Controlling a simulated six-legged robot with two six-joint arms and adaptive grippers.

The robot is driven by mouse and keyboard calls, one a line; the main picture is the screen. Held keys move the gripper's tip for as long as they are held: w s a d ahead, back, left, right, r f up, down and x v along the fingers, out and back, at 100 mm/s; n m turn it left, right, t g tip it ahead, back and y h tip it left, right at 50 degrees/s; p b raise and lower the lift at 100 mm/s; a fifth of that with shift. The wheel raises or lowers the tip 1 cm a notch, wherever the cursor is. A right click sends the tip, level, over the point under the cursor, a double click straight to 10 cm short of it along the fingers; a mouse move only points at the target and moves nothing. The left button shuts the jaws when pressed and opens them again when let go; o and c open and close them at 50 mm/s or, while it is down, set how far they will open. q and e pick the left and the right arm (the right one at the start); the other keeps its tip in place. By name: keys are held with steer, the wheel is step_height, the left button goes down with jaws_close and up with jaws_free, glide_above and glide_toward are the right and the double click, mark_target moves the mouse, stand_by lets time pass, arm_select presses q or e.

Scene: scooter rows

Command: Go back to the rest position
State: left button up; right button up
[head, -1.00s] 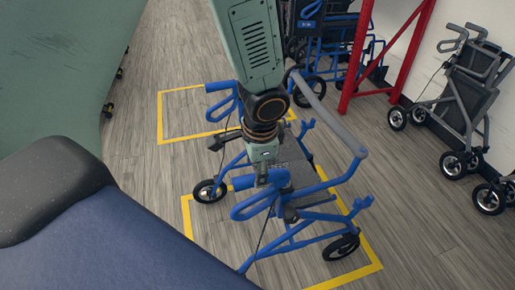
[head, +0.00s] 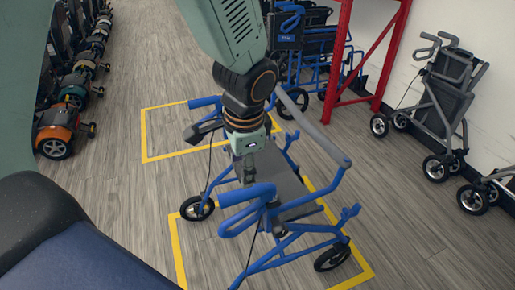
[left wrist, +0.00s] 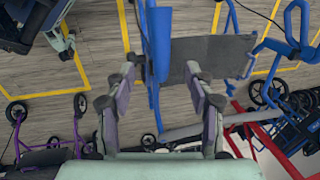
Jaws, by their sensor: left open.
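My left gripper (head: 247,176) points down over the blue walker in the head view, close above its near handle (head: 247,194). The blue walker (head: 295,237) stands upright on the floor, with a dark grey seat and black wheels. In the left wrist view its blue upright and grey seat (left wrist: 212,48) lie beyond the fingers. I cannot tell whether a finger touches the blue frame.
Yellow floor lines (head: 175,245) surround the walker. A red rack post (head: 336,60) and blue wheelchairs (head: 308,45) stand behind. A grey folded walker (head: 440,100) is by the right wall. Scooters (head: 66,125) line the left. Clear wood floor lies between.

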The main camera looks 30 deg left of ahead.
arm_select(q)
steer(key=s+d+f+n+g+h, duration=0.1)
steer(key=s+f+n, duration=0.7)
steer(key=s+f, duration=1.5)
step_height(320, 180, down, 2)
steer(key=shift+d+f+h, duration=0.1)
steer(key=shift+d+h, duration=0.2)
steer(key=shift+d, duration=0.25)
steer(key=shift+o, duration=0.3)
stand_by(1.2)
